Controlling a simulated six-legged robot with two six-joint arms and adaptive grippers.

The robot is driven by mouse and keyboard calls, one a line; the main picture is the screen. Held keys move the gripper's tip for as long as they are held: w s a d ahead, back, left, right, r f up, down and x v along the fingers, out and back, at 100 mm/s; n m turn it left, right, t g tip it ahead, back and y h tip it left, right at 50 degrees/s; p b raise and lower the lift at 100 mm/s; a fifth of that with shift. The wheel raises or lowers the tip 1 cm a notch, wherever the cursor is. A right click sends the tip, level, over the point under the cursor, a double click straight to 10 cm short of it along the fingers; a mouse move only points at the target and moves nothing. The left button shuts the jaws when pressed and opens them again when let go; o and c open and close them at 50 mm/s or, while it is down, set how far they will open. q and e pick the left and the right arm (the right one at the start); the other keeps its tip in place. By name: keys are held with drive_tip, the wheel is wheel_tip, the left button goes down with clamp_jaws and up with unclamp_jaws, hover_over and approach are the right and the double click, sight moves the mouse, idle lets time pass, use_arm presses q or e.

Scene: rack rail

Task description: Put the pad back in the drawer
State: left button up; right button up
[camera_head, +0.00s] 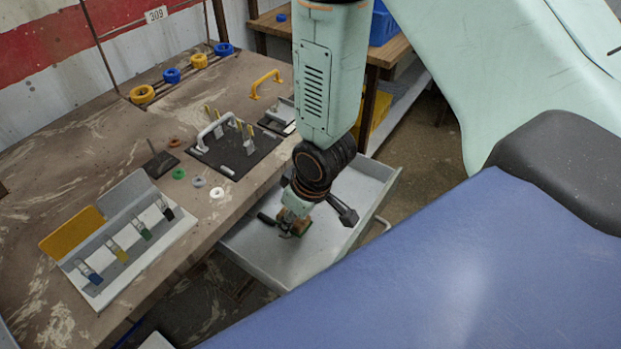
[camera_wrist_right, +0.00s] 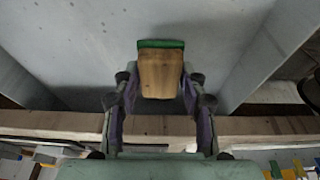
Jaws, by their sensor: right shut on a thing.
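The pad is a small wooden block with a green strip along one edge, seen in the right wrist view (camera_wrist_right: 160,72). In the head view only a bit of the pad (camera_head: 301,226) shows, partly hidden by the fingers. My right gripper (camera_head: 294,222) is shut on the pad, with a finger on each side of the wood in the right wrist view (camera_wrist_right: 160,92). The open grey drawer (camera_head: 285,262) extends from the bench, and the gripper and pad are over its floor. I cannot tell whether the pad touches the floor. My left gripper is not in view.
The brown bench (camera_head: 110,135) stands left of the drawer. It carries a grey tray with coloured clips (camera_head: 120,245), a dark board with a white handle (camera_head: 235,150), and several coloured rings. The drawer floor around the pad looks clear. Drawer walls rise on its sides.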

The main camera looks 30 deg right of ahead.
drive_tip(key=w+d, duration=0.3)
drive_tip(key=w+d+p, duration=0.1)
drive_tip(key=w+d, duration=0.2)
drive_tip(key=shift+w+d+f, duration=0.1)
drive_tip(key=shift+w+d, duration=0.1)
drive_tip(key=shift+d, duration=0.15)
drive_tip(key=w+d+b, duration=0.1)
drive_tip(key=w+d, duration=0.1)
drive_tip(key=d, duration=0.1)
drive_tip(key=shift+w, duration=0.35)
drive_tip(key=shift+w+d, duration=0.2)
drive_tip(key=shift+w, duration=0.05)
drive_tip(key=shift+w+f, duration=0.15)
drive_tip(key=shift+f, duration=0.05)
drive_tip(key=shift+f+b, duration=0.25)
drive_tip(key=shift+b, duration=0.1)
drive_tip(key=shift+s+f+b, duration=0.2)
drive_tip(key=shift+f+b, duration=0.95)
drive_tip(key=shift+f, duration=0.2)
drive_tip(key=shift+w, duration=0.2)
drive_tip(key=shift+s+f, duration=0.1)
